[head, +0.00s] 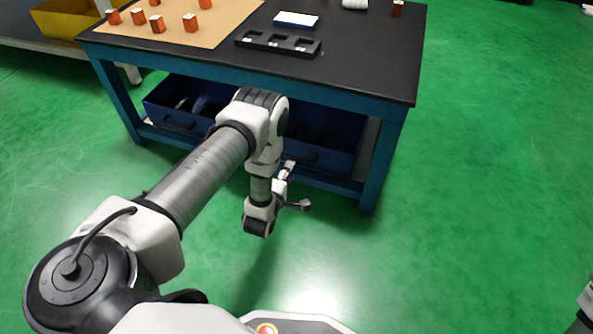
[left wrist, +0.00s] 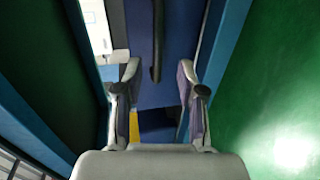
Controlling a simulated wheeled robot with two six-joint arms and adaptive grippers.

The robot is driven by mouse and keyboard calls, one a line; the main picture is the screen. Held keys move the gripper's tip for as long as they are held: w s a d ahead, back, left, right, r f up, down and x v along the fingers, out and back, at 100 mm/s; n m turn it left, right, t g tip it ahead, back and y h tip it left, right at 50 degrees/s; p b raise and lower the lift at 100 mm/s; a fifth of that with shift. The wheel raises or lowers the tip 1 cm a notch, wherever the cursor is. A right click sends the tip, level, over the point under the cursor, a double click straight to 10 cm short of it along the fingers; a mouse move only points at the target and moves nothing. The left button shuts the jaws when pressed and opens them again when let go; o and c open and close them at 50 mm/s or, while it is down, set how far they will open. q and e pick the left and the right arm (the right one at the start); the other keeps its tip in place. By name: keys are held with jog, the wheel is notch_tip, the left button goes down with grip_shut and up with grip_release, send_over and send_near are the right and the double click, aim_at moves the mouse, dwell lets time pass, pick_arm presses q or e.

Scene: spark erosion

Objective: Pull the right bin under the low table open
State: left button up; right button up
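The low table (head: 375,68) has a black top and a blue frame. The right bin (head: 335,158) is dark blue and sits under it, partly hidden by my left arm. My left gripper (head: 287,172) is at the front of this bin. In the left wrist view, the two fingers of the left gripper (left wrist: 158,88) stand wide apart with nothing between their tips. The bin's blue front (left wrist: 180,45) lies ahead, with its dark bar handle (left wrist: 157,40) lined up between the fingers. I see no clear contact.
The left bin (head: 170,118) is also under the table, behind my left arm. A table leg (head: 382,165) stands close to the right of the right bin. Orange blocks, a black tray (head: 278,43) and other items lie on top. The green floor in front is clear.

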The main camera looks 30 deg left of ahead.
aim_at(296, 157)
pick_arm(q)
jog(key=b+x, duration=0.3)
jog(key=x, duration=0.4)
jog(key=shift+s+b, duration=0.1)
jog(key=shift+b, duration=0.2)
jog(key=shift+w+a, duration=0.1)
jog(key=shift+w, duration=0.3)
jog(key=shift+r, duration=0.1)
grip_shut()
